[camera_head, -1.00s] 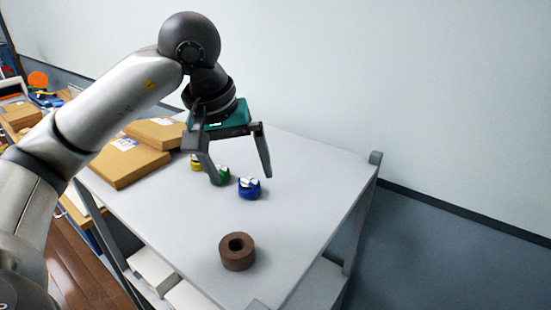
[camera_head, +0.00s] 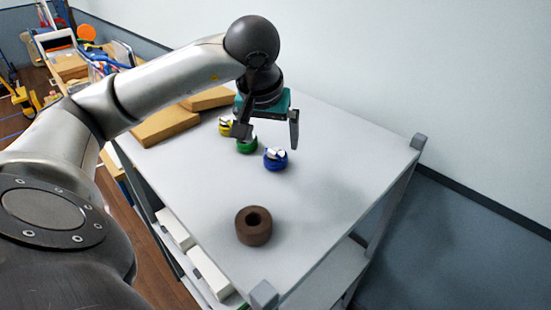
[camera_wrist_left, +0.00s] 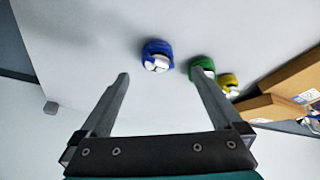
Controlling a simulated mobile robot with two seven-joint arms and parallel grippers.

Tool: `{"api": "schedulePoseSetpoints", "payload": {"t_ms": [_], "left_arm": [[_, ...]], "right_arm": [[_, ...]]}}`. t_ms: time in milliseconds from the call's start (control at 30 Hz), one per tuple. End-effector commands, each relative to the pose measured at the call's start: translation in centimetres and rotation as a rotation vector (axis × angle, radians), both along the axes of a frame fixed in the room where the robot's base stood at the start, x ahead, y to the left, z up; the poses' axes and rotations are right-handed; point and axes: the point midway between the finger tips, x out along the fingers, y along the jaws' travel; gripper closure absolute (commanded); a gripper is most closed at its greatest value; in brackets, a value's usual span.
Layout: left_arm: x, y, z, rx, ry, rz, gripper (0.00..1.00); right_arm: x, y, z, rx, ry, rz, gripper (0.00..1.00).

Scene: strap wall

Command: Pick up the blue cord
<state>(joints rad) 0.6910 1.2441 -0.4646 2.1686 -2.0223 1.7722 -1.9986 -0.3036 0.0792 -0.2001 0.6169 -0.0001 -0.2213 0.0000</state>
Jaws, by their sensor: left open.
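The blue cord (camera_head: 276,159) is a small coiled bundle with a white band, lying on the grey table top. In the left wrist view the blue cord (camera_wrist_left: 157,55) lies beyond the fingertips, between their lines. My left gripper (camera_head: 268,140) is open and empty above the table, close to the blue cord and the green cord (camera_head: 247,145). It also shows in the left wrist view (camera_wrist_left: 160,75) with its fingers spread wide. The green cord (camera_wrist_left: 202,69) appears close to the right fingertip there; I cannot tell whether they touch. My right gripper is not in view.
A yellow cord (camera_head: 226,126) lies behind the green one. Cardboard boxes (camera_head: 165,125) lie at the table's left side. A brown ring-shaped roll (camera_head: 254,226) sits nearer the front. The table's right part (camera_head: 350,150) is clear; a corner post (camera_head: 418,142) rises at its edge.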

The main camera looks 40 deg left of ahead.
Motion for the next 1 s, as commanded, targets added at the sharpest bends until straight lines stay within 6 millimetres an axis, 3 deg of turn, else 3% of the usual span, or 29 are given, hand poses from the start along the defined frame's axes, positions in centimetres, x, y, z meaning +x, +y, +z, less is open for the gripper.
{"api": "schedulePoseSetpoints", "payload": {"t_ms": [167,500,767,1000], "left_arm": [[0.3,0.1,-0.9,-0.001,0.002,-0.001,0.00],[1.8,0.6,-4.9,-0.001,0.003,-0.001,0.00],[2.0,0.7,-5.2,0.000,0.000,-0.002,0.00],[2.0,0.7,-5.2,0.000,0.000,-0.002,0.24]], "right_arm": [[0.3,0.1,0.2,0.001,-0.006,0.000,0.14],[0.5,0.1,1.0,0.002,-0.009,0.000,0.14],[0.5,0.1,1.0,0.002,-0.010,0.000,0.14],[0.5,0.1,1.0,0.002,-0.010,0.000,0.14]]}}
